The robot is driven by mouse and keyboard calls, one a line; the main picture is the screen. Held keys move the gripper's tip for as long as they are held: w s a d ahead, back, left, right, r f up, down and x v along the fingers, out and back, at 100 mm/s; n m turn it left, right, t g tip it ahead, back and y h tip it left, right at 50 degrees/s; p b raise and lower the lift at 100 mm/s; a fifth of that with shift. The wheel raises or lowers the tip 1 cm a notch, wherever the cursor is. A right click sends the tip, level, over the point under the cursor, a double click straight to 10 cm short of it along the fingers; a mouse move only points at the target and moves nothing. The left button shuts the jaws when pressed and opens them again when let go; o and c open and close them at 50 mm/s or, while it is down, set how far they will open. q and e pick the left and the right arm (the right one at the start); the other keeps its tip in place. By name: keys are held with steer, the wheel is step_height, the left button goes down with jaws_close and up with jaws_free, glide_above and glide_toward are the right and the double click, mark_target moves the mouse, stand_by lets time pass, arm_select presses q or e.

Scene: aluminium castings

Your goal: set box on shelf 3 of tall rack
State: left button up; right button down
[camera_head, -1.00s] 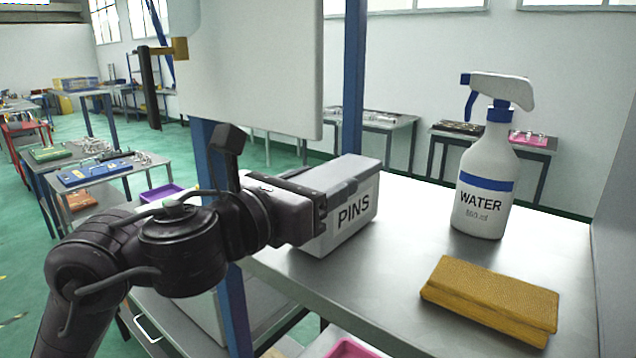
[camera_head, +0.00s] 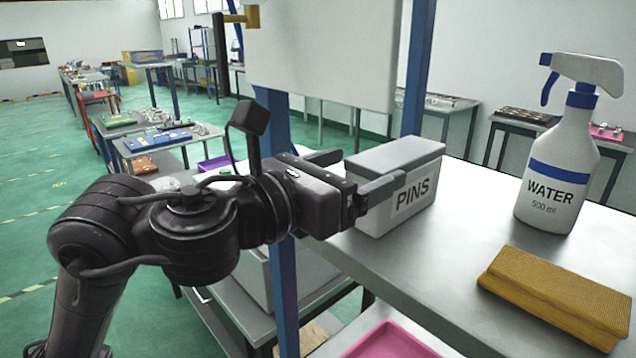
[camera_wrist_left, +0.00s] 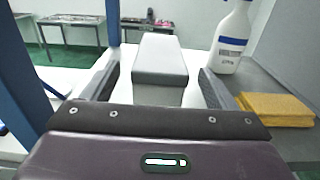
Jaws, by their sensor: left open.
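The grey box (camera_head: 398,180) labelled PINS stands upright on a metal shelf (camera_head: 455,270) of the rack, near its left edge. My left gripper (camera_head: 362,172) is open at the near-left end of the box, with one finger showing across the labelled side and the other at the far side. In the left wrist view the box (camera_wrist_left: 160,62) lies ahead between the two spread fingers (camera_wrist_left: 158,84), with gaps on both sides. My right gripper is not in view.
A WATER spray bottle (camera_head: 557,165) and a folded yellow cloth (camera_head: 560,290) stand to the right on the same shelf. Blue rack posts (camera_head: 284,290) and a white panel (camera_head: 325,50) are close to my left arm. A pink tray (camera_head: 390,342) is lower down.

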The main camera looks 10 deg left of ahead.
arm_select(q)
steer(key=b+v, duration=0.4)
steer(key=v, duration=0.3)
steer(key=shift+b, duration=0.3)
steer(key=shift+f, duration=0.1)
